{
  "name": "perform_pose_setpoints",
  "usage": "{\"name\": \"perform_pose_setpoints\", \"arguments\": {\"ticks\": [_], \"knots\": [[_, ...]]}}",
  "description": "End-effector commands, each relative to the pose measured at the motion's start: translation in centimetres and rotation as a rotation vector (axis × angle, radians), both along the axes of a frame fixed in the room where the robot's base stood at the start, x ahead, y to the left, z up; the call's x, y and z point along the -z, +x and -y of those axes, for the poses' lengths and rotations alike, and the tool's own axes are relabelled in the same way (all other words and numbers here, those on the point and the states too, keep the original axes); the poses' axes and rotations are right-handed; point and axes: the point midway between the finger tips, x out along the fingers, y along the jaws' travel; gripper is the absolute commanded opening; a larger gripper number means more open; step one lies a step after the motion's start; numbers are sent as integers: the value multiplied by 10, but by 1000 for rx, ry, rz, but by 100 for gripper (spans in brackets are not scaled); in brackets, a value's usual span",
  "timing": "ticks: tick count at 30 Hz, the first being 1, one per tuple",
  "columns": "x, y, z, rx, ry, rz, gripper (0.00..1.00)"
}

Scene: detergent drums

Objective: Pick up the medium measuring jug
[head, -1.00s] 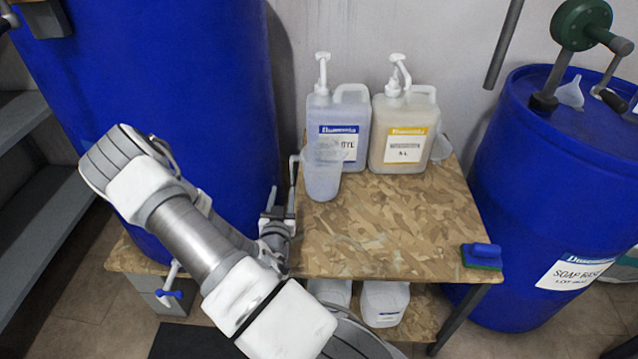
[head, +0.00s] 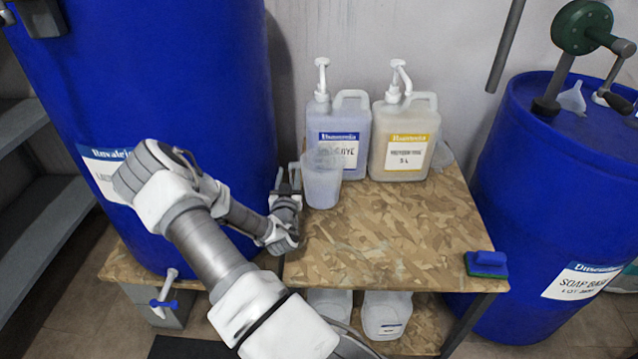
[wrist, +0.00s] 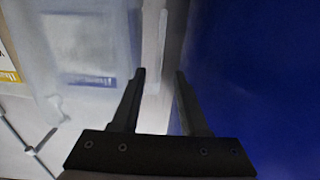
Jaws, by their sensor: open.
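The measuring jug (head: 322,186) is translucent, pale bluish and upright on the wooden table, in front of the blue-labelled bottle. Its handle is on its left side. My gripper (head: 287,183) is open just left of the jug, close to the handle. In the wrist view, the jug (wrist: 95,50) fills the left side, blurred. Its pale handle strip appears between and beyond the open fingertips (wrist: 160,74). I cannot tell whether the handle is fully inside the jaws. Nothing is held.
A blue-labelled pump bottle (head: 340,125) and a yellow-labelled one (head: 404,135) stand behind. A large blue drum (head: 175,75) stands close on the left, another (head: 545,190) on the right. The table's middle is clear.

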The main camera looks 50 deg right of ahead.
Motion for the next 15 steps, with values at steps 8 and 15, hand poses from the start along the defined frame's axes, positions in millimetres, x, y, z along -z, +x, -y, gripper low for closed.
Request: {"name": "perform_pose_setpoints", "arguments": {"ticks": [8, 15], "knots": [[-1, 21, 29, 1, -1, 1, 44], [-2, 32, 41, 1, 0, 0, 44]]}}
